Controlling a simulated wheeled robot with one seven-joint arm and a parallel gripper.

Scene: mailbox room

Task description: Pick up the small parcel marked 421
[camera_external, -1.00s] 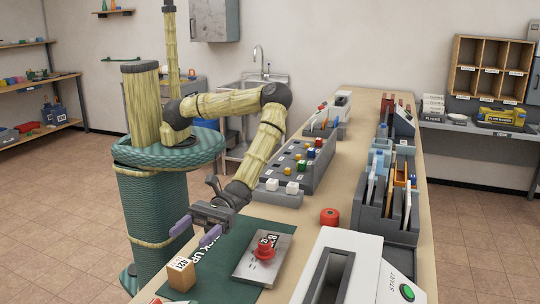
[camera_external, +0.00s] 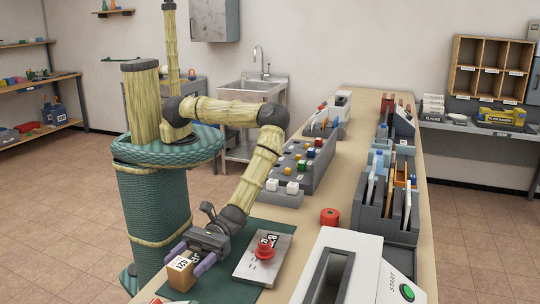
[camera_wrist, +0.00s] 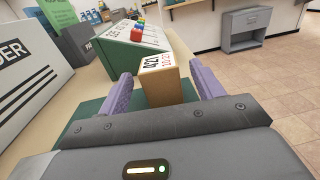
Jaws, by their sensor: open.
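The small parcel marked 421 (camera_external: 181,273) is a brown box with a white label on top. It stands on the dark green mat (camera_external: 236,290) near the table's front edge. My gripper (camera_external: 190,256) is open and low at the parcel, with its purple fingers to either side of it. In the wrist view the parcel (camera_wrist: 160,82) sits ahead between the fingertips, its 421 label readable. The fingers do not visibly press on it. Part of the parcel is hidden by a finger in the external view.
A grey plate with a red knob (camera_external: 264,249) stands right of the parcel on the mat. A red roll (camera_external: 329,217) and a white slotted machine with a green START button (camera_external: 406,292) are further right. Grey racks (camera_external: 402,221) hold several upright items.

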